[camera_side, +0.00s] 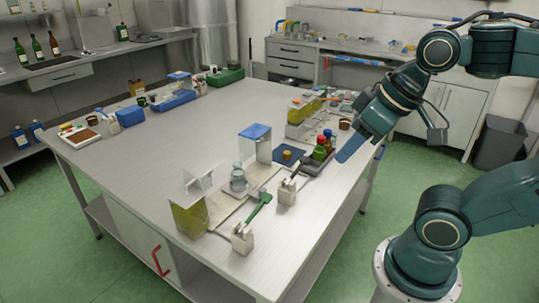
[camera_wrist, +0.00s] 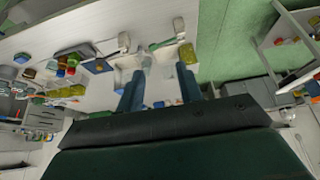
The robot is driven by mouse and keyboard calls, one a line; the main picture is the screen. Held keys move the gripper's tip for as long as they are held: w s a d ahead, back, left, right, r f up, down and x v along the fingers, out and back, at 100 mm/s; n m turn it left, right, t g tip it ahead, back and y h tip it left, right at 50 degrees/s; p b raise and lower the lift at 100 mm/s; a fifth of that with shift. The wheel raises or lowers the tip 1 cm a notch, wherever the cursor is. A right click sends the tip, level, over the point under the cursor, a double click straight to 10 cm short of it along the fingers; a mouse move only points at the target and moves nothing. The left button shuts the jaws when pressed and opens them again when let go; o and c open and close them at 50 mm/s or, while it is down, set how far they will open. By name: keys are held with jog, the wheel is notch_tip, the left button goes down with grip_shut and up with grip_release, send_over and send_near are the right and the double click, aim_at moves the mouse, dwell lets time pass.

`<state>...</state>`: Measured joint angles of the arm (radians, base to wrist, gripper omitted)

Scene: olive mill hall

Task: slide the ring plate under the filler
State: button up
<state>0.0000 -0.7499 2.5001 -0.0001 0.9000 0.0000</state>
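My gripper (camera_side: 350,150) hangs at the right edge of the table, beside the dark tray of bottles. In the wrist view its two fingers (camera_wrist: 160,92) stand apart with nothing visibly gripped between them. A dark blue square plate (camera_side: 279,158) with a small yellow round piece on it lies flat on the table; I take it for the ring plate, but its ring shape is not clear. It also shows in the wrist view (camera_wrist: 92,66). A clear stand with a blue top (camera_side: 256,133) is left of it, possibly the filler. My gripper is apart from both.
A glass jar (camera_side: 238,182) stands on a beige board, near a yellow-green container (camera_side: 188,216). Two small white blocks (camera_side: 242,240) hold tools, one green-handled. A dark tray (camera_side: 316,168) holds red and green bottles. The table's left middle (camera_side: 150,170) is clear.

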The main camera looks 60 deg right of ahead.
jog(key=shift+o, duration=0.8)
jog(key=n+g, duration=0.2)
jog(key=g, duration=0.4)
send_over(262, 189)
notch_tip(262, 189, down, 17)
jog(key=shift+f, duration=0.2)
notch_tip(262, 189, down, 14)
jog(key=shift+r, duration=0.25)
grip_shut()
